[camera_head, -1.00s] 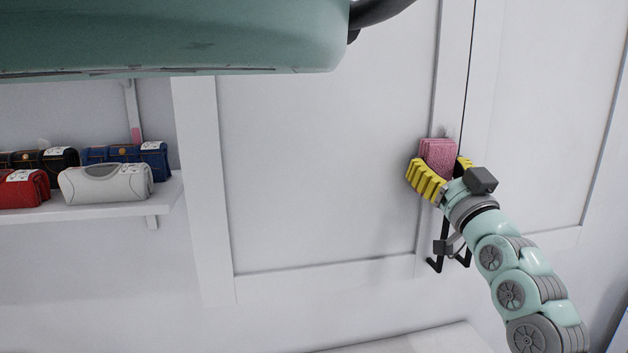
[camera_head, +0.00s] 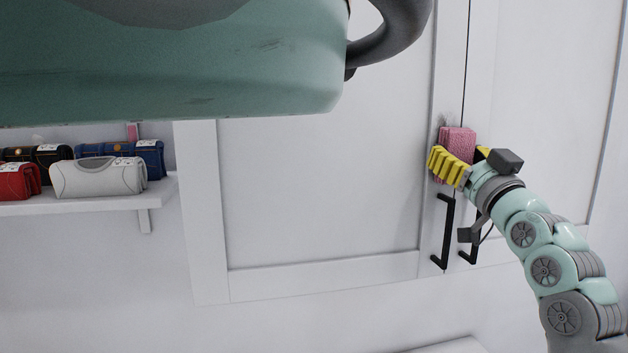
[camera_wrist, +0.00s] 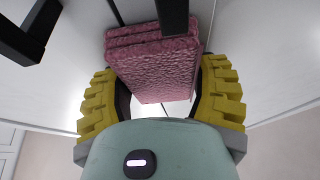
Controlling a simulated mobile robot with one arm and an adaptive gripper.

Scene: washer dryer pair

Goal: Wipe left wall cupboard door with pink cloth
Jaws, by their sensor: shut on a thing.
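The pink cloth (camera_head: 458,144) is a folded, textured block. My gripper (camera_head: 461,165) is shut on it with yellow ridged fingers, one on each side. The cloth also shows in the wrist view (camera_wrist: 155,65), between the two fingers. The left wall cupboard door (camera_head: 320,190) is a white framed panel. The cloth is at the door's right frame strip, near the gap between the two doors and above the black handles. I cannot tell whether the cloth touches the door.
A black bar handle (camera_head: 445,232) is on the left door, with a second handle (camera_head: 469,247) beside it, partly behind my arm. The right cupboard door (camera_head: 545,110) adjoins. A white shelf (camera_head: 100,200) at left holds several rolled bags (camera_head: 98,178).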

